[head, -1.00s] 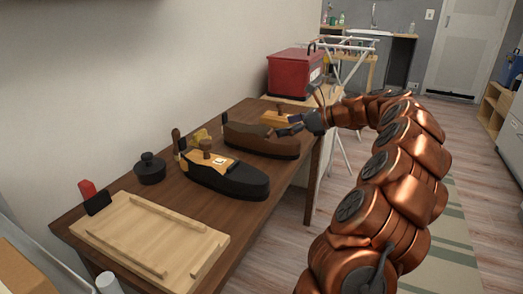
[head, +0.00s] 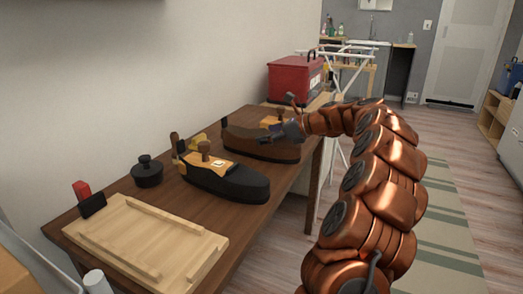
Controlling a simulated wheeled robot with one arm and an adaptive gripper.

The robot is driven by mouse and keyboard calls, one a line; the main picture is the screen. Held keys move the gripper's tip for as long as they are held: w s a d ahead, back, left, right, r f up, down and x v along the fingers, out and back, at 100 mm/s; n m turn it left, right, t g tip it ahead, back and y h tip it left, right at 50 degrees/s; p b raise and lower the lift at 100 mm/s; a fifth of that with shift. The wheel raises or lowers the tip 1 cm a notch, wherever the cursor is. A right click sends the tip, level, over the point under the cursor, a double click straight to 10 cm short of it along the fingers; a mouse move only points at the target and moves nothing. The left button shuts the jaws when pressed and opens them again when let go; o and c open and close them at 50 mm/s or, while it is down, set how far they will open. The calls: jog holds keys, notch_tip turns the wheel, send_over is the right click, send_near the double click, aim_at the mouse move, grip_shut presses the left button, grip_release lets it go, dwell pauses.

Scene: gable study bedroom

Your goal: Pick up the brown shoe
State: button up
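The brown shoe (head: 240,135) has a dark sole and lies on the wooden table, towards its far end. My gripper (head: 277,119) is over the right part of the shoe and hides some of it. Its dark fingers look spread apart, one up and one low against the shoe in the picture. I cannot tell whether the low finger touches the shoe. Nothing shows held between the fingers.
A black and tan shoe-like object (head: 230,182) lies just in front of the shoe. A black lidded pot (head: 147,171), a wooden board (head: 150,243) and a red and black item (head: 89,198) are nearer. A red box (head: 290,80) stands behind.

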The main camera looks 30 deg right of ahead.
jog(key=c, duration=1.2)
jog(key=shift+c, duration=0.3)
